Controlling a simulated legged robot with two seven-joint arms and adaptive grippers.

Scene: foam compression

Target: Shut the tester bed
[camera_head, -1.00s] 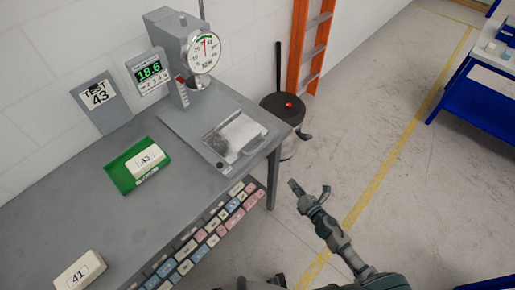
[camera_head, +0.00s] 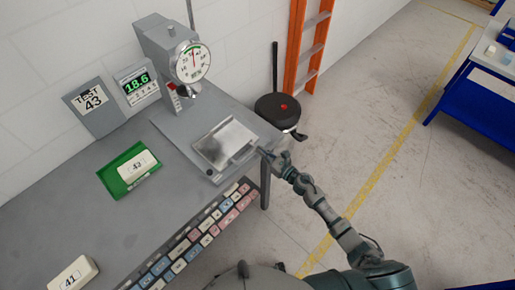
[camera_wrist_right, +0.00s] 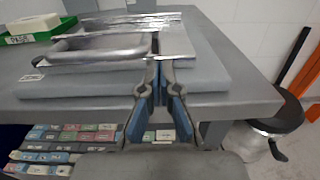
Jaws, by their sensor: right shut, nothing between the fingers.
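The tester (camera_head: 172,60) stands at the back of the bench, with a round dial on its head. Its shiny metal bed (camera_head: 225,141) lies on the grey base plate in front of the column, pulled out toward the bench's front right. In the right wrist view, the bed (camera_wrist_right: 178,45) has a raised metal frame on its left. My right gripper (camera_head: 266,154) is at the bed's front right edge, fingertips together and holding nothing. In the wrist view the fingertips (camera_wrist_right: 157,64) are close against the bed's near edge; contact is unclear. My left gripper is out of view.
A white block marked 43 (camera_head: 132,165) sits in a green tray (camera_head: 112,183). A block marked 41 (camera_head: 73,273) lies at the near left. A black-lidded bin (camera_head: 278,112) stands right of the bench. Sample racks (camera_head: 195,235) line the bench front.

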